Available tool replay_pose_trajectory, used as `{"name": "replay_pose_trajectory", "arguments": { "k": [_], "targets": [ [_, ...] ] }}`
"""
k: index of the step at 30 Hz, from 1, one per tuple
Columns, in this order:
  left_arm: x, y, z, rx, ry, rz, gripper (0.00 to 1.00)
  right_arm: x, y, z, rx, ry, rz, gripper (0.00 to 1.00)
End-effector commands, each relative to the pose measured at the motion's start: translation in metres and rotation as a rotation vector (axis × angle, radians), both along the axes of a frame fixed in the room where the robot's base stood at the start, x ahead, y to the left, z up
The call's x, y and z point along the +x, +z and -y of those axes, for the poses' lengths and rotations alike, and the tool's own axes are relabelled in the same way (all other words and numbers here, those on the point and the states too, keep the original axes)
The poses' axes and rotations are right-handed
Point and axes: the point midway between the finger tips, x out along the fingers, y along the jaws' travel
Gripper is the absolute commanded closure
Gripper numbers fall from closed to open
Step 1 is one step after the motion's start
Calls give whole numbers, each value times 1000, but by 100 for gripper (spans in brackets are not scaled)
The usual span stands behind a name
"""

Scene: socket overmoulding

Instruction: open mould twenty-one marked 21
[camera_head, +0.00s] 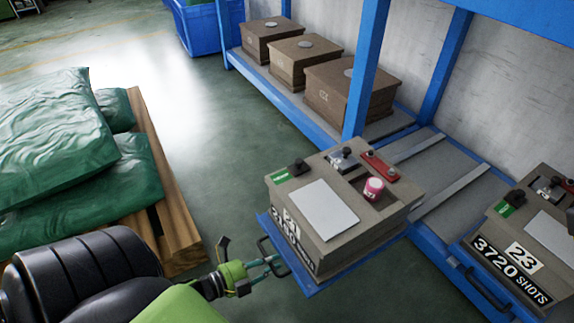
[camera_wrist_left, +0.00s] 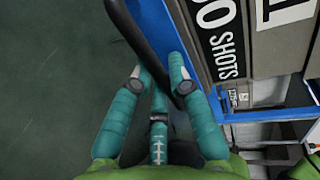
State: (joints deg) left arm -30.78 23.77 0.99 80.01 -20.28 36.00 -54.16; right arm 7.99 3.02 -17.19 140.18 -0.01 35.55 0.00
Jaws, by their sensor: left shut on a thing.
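Mould twenty-one (camera_head: 350,243) is a grey-brown box on a blue tray (camera_head: 318,287) that sticks out from the blue rack. Its front has a number plate, foreshortened but seeming to read 21, and a SHOTS label, also in the left wrist view (camera_wrist_left: 222,40). On top are a pale plate, a green tag, a dark knob, a red strip and a pink round piece in a recess. My left gripper (camera_head: 270,264) is shut on the black tray handle (camera_head: 275,250). The handle also shows between its teal fingers in the left wrist view (camera_wrist_left: 150,35). My right gripper is out of view.
Mould 23 (camera_head: 512,262) sits to the right, with bare rails (camera_head: 450,198) between. Several brown boxes (camera_head: 345,95) stand on the shelf behind a blue post (camera_head: 366,65). Green sacks (camera_head: 60,125) lie on a wooden pallet (camera_head: 165,185) at left. Floor between is clear.

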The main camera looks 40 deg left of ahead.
Motion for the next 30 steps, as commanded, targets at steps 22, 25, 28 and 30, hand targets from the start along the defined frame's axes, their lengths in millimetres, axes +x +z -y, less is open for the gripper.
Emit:
{"name": "replay_pose_trajectory", "arguments": {
  "k": [22, 25, 28, 30],
  "targets": [
    [-26, 0, -9, -3, -1, 1, 74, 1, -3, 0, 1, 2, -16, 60],
    [-26, 0, -9, -2, -1, 1, 57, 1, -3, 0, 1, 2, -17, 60],
    [-26, 0, -9, -2, -1, 1, 57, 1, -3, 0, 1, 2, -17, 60],
    [-26, 0, -9, -2, 0, 2, 57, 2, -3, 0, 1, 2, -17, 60]
  ]
}}
